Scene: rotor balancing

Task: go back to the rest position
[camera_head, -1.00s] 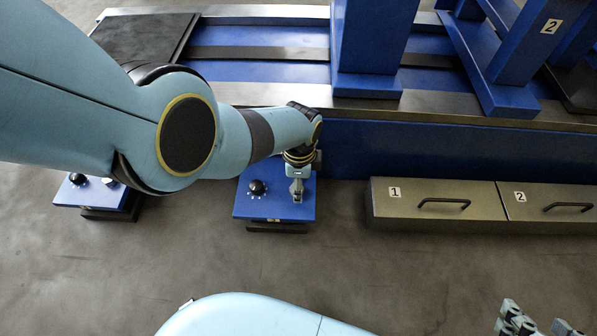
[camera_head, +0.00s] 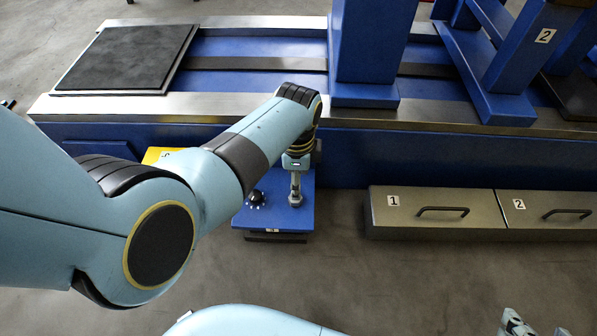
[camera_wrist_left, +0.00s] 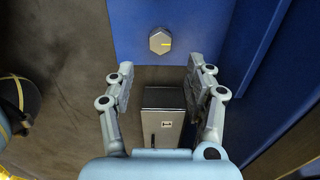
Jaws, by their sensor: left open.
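My left gripper (camera_head: 295,195) points down over the blue control box (camera_head: 275,218) in the head view. In the left wrist view the left gripper (camera_wrist_left: 161,78) has its fingers spread apart with nothing between them. A silver hexagonal knob (camera_wrist_left: 160,41) with a yellow mark sits on the blue panel beyond the fingertips, apart from them. A black dial (camera_head: 256,198) is on the box, left of the gripper. My right gripper (camera_head: 538,325) shows only partly at the bottom right edge, its two fingers apart.
A long blue bench (camera_head: 250,105) with metal rails and blue uprights stands behind the box. Drawers 1 (camera_head: 425,210) and 2 (camera_head: 545,212) are at the right. A yellow box (camera_head: 158,155) is partly hidden behind my left arm. Open floor lies in front.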

